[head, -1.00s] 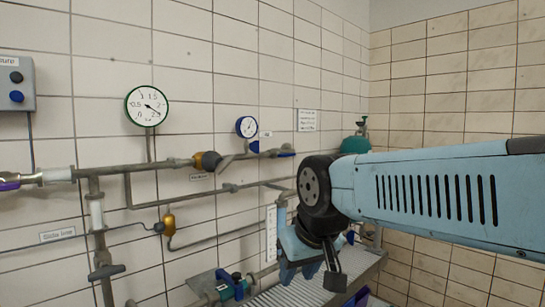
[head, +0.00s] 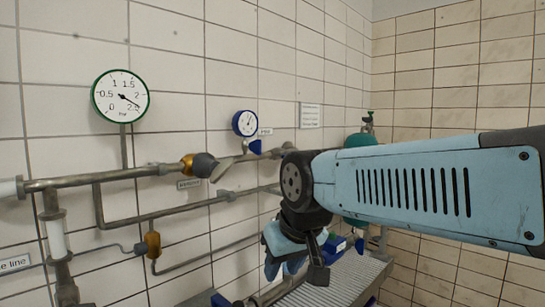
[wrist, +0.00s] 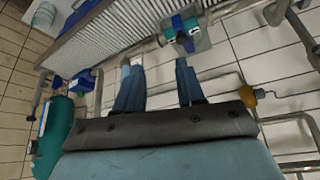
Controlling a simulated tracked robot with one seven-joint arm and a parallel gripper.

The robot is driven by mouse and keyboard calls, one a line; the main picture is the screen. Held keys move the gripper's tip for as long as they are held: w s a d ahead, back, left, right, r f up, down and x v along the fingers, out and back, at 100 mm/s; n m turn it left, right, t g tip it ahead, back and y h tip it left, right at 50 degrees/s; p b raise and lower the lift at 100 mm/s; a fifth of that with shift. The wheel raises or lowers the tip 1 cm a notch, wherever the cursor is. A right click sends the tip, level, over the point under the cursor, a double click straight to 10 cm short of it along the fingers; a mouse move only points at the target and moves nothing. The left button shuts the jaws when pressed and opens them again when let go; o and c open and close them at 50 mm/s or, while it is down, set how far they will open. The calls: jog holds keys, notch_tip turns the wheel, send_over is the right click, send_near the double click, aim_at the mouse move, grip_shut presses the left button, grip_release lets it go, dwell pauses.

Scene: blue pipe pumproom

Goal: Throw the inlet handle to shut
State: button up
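In the head view, a pipe run crosses the tiled wall with a grey valve body with a brass collar (head: 202,165). A small blue handle (head: 255,147) sits below the blue-rimmed gauge. I cannot tell which part is the inlet handle, as the labels are too small to read. My gripper (head: 275,265) points downward below the pipes, partly hidden by my wrist. In the wrist view its two blue fingers (wrist: 158,75) stand apart with nothing between them. A teal and blue valve (wrist: 185,32) lies beyond the fingers, apart from them.
A green-rimmed gauge (head: 120,96) and a blue-rimmed gauge (head: 245,123) are on the wall. A ribbed grey bench (head: 345,275) stands at lower right. A green tank (wrist: 55,130) shows at left in the wrist view. Lower pipes and a small brass fitting (head: 152,244) run along the wall.

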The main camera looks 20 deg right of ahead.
jog(key=w+r+m+y, duration=0.3)
jog(key=w+m+y, duration=0.2)
jog(key=w, duration=0.3)
jog(key=m+t+y, duration=0.1)
jog(key=m+t, duration=0.8)
jog(key=t, duration=0.2)
send_near(295, 156)
jog(key=x, duration=1.3)
jog(key=shift+a, duration=0.1)
grip_shut()
